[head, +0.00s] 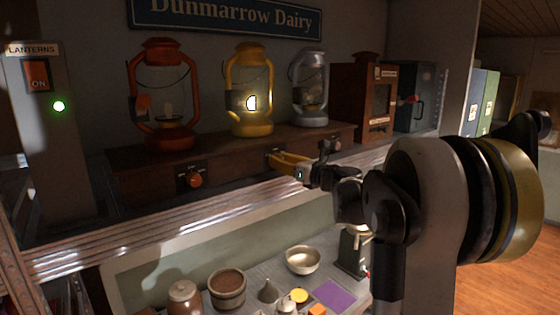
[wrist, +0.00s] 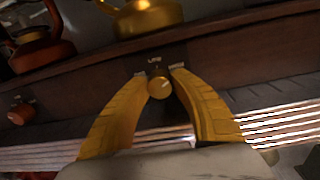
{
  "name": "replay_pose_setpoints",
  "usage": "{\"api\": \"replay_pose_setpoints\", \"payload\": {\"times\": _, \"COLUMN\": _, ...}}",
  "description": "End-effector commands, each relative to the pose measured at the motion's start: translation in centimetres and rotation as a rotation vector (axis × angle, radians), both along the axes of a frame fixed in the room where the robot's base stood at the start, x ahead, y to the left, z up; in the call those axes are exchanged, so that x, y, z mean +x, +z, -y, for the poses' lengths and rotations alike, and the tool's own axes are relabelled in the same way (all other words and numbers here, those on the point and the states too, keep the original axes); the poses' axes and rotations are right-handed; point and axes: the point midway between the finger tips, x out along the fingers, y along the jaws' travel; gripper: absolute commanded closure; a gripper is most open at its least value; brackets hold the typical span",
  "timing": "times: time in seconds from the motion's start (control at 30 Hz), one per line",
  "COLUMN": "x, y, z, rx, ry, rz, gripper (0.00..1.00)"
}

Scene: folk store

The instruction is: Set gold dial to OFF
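The gold dial (wrist: 159,88) sits on a dark plate on the front of the wooden shelf, below the gold lantern (head: 250,92). Its pale mark slants to the upper right in the wrist view. Small labels stand at the left, top and right of the plate; the top one seems to read LOW, the others are too blurred to read. The gold lantern glows. My gripper (wrist: 163,76) has its yellow fingers on both sides of the dial, closed in against it. In the head view my gripper (head: 272,158) hides the dial.
A red dial (head: 194,180) sits left under the unlit red lantern (head: 163,105); a silver lantern (head: 308,90) stands right. A LANTERNS switch (head: 38,76) shows ON beside a green light. A metal rail (head: 150,235) runs below the shelf, above a counter with bowls and jars.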

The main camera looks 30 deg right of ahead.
Motion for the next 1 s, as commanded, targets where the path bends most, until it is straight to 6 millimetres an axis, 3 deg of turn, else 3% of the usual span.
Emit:
{"api": "replay_pose_setpoints", "payload": {"times": 0.47, "x": -0.02, "y": -0.03, "z": 0.02, "rx": -0.052, "ry": -0.001, "rz": 0.004, "gripper": 1.0}}
{"api": "replay_pose_setpoints", "payload": {"times": 1.0, "x": -0.01, "y": -0.04, "z": -0.03, "rx": -0.432, "ry": -0.001, "rz": 0.035, "gripper": 1.0}}
